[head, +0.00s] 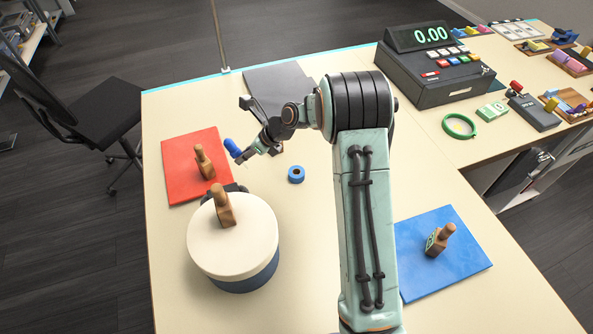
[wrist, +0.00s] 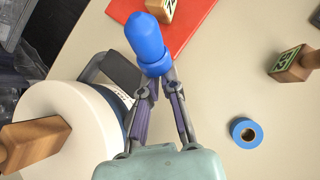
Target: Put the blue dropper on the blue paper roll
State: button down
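The blue dropper (head: 233,148) is held at the tips of my gripper (head: 243,157), tilted, above the table near the red mat. In the wrist view the dropper (wrist: 147,42) sits between the two fingertips (wrist: 157,77), its rounded blue end pointing away from my gripper. The blue paper roll (head: 296,174) lies flat on the bare table, to the right of the dropper and apart from it. In the wrist view the roll (wrist: 245,133) is at lower right, its brown core and dark centre hole facing up and uncovered.
A round cream-lidded box (head: 230,252) with a wooden stamp (head: 224,207) on top stands at front left. The red mat (head: 183,184) bears another stamp. A blue mat (head: 465,268) lies at right, and a cash register (head: 435,75) stands at the back. Another stamp (wrist: 293,63) is near the roll.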

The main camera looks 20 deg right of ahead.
jog(key=d+m+t, duration=0.3)
jog(key=d+t, duration=0.1)
jog(key=d, duration=0.1)
jog(key=m+t+h, duration=0.2)
jog(key=t, duration=0.3)
send_over(299, 174)
jog(key=f, duration=0.1)
jog(key=shift+y, duration=0.4)
notch_tip(299, 174, down, 8)
jog(key=shift+d+r, duration=0.1)
jog(key=shift+r, duration=0.1)
jog(key=c, duration=1.6)
grip_release()
jog(key=shift+f, duration=0.1)
jog(key=shift+c, duration=0.2)
jog(key=o, duration=0.4)
